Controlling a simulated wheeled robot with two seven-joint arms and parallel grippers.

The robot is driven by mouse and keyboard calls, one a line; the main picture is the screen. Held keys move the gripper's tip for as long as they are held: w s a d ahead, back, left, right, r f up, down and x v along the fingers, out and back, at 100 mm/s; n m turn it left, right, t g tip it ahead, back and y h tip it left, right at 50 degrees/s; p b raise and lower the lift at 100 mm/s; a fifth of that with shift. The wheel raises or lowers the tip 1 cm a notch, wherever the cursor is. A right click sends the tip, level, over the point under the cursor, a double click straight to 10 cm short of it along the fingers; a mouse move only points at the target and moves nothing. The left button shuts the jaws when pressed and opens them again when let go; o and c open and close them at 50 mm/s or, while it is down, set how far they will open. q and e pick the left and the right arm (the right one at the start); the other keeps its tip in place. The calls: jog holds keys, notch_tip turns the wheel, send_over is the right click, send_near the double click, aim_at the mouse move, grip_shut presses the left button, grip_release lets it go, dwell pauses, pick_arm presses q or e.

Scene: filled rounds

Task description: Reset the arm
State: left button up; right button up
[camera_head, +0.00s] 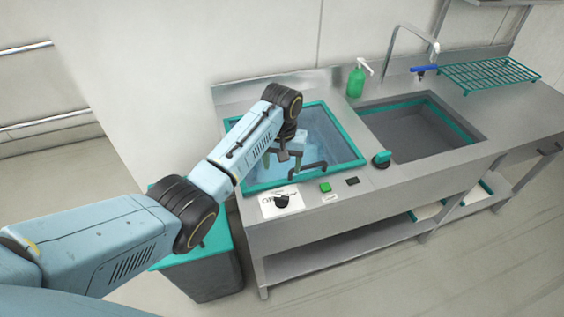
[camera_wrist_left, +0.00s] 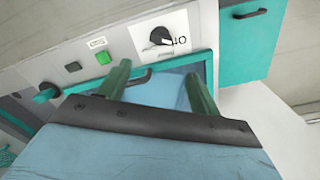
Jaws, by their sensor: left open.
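My left arm reaches in from the left in the head view. Its gripper (camera_head: 287,157) hangs over a teal-framed bluish panel or basin (camera_head: 352,146) in the steel counter. A dark bar handle (camera_head: 309,170) lies just beside the gripper, near the front of that frame. In the left wrist view the two green fingers of my left gripper (camera_wrist_left: 158,70) stand well apart, with nothing held between them. The dark handle (camera_wrist_left: 141,78) shows beyond them; contact cannot be told. My right gripper is in neither view.
A black knob (camera_head: 282,201), green button (camera_head: 325,187) and dark switch (camera_head: 352,181) line the counter front. A sink (camera_head: 415,147), green soap bottle (camera_head: 356,80), tap (camera_head: 413,28) and teal rack (camera_head: 487,75) are to the right. A teal-topped grey bin (camera_head: 215,275) stands at the left.

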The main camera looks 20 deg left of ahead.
pick_arm(q)
jog(key=s+a+f+m+t, duration=0.1)
jog(key=s+f, duration=0.3)
jog(key=s, duration=0.4)
jog(key=s+a+f+m+t, duration=0.1)
jog(key=s+f, duration=0.3)
jog(key=s, duration=0.4)
jog(key=s+a+r+m+t, duration=0.15)
jog(key=s+r, duration=0.25)
jog(key=s, duration=0.5)
jog(key=s+a+r+n, duration=0.1)
jog(key=s+a+r, duration=0.2)
jog(key=s, duration=0.5)
notch_tip(320, 180, down, 32)
jog(key=s+g+b, duration=0.1)
jog(key=b, duration=0.8)
jog(key=s+a+f+b, duration=0.1)
jog(key=s+f+b, duration=0.3)
jog(key=s+f, duration=0.4)
jog(key=s+a+f+g+b, duration=0.1)
jog(key=s+f+b, duration=0.3)
jog(key=s+f, duration=0.5)
notch_tip(320, 180, down, 9)
jog(key=shift+a+r+m+b, duration=0.2)
jog(key=shift+a+m+b, duration=0.15)
jog(key=shift+a+m, duration=0.15)
